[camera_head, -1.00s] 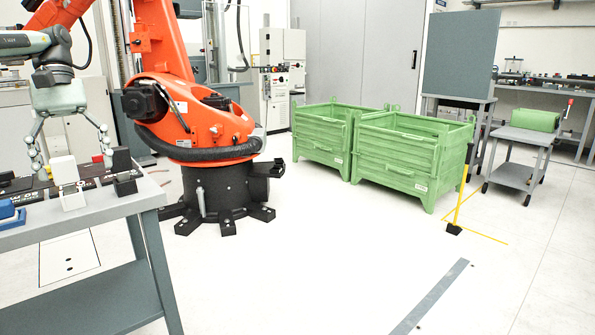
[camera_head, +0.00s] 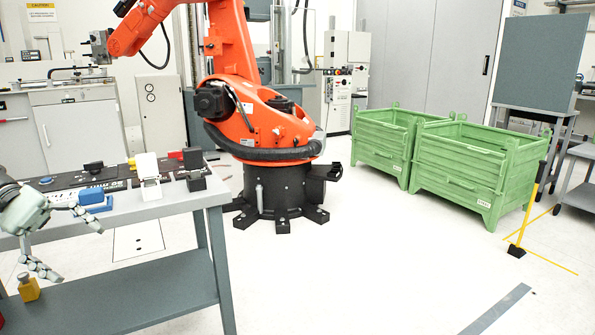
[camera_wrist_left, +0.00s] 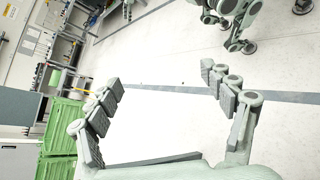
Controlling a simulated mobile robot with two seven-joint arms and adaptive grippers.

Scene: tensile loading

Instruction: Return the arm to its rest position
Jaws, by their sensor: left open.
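My left gripper (camera_head: 78,250) is at the lower left of the head view, in front of the workbench (camera_head: 160,207) near its front edge. Its two fingers are spread apart with nothing between them. In the left wrist view the open fingers (camera_wrist_left: 160,80) frame bare floor. My right gripper does not show clearly in any view.
The bench carries a white block (camera_head: 148,166), a black block (camera_head: 194,160) and a blue item (camera_head: 95,199). A yellow object (camera_head: 28,288) is below left. An orange robot arm (camera_head: 258,115) and green crates (camera_head: 465,165) stand behind.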

